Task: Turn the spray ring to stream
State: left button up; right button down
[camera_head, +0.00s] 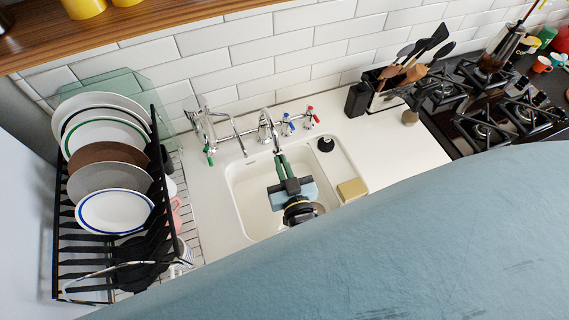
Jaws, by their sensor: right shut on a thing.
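The chrome tap (265,127) stands behind the white sink, and its spout comes forward over the basin. The dark spray head (277,148) is at the spout's end. My right gripper (281,158) is over the basin with its green fingers pointing toward the wall, shut on the spray ring at the spout's end. The fingers hide most of the ring, so its setting cannot be read. My left gripper is out of view.
The sink (245,200) has a sponge (352,189) at its right edge. Blue and red tap handles (299,121) stand close right of the spout. A dish rack (75,245) fills the left. A utensil holder (385,90) and gas hob (485,130) are at right.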

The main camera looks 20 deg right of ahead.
jog(key=shift+w+r+h, duration=0.1)
jog(key=shift+r+h, duration=0.1)
jog(key=shift+h, duration=0.1)
jog(key=c, duration=1.6)
grip_release()
jog(key=shift+r+p, duration=0.65)
notch_tip(320, 180, up, 4)
jog(key=p, duration=0.2)
jog(key=shift+r+p, duration=0.25)
jog(key=shift+p, duration=0.15)
jog(key=shift+r+b, duration=0.3)
jog(key=shift+r, duration=1.7)
